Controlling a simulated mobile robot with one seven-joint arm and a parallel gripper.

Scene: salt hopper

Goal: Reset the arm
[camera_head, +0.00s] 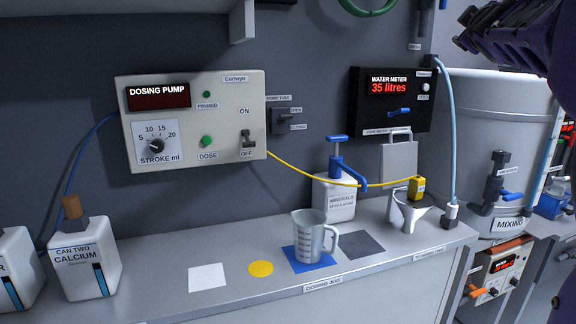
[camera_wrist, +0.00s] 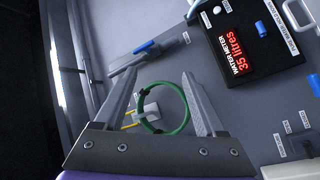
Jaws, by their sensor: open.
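My gripper shows in the wrist view (camera_wrist: 162,88), with its two grey fingers spread apart and nothing between them. Behind the gap lie a green ring and a pale fitting on the dark wall. In the head view, a dark part of my arm (camera_head: 515,40) is at the upper right, high above the counter. It is in front of the wall and the large mixing vessel (camera_head: 495,110). The fingertips cannot be made out clearly there.
The dosing pump panel (camera_head: 225,110) and water meter (camera_head: 408,115) reading 35 litres are on the wall. The counter (camera_head: 230,302) holds a jug (camera_head: 310,235), a minerals bottle (camera_head: 335,200), a funnel (camera_head: 410,215) and a calcium can (camera_head: 85,265). Free air lies above the counter.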

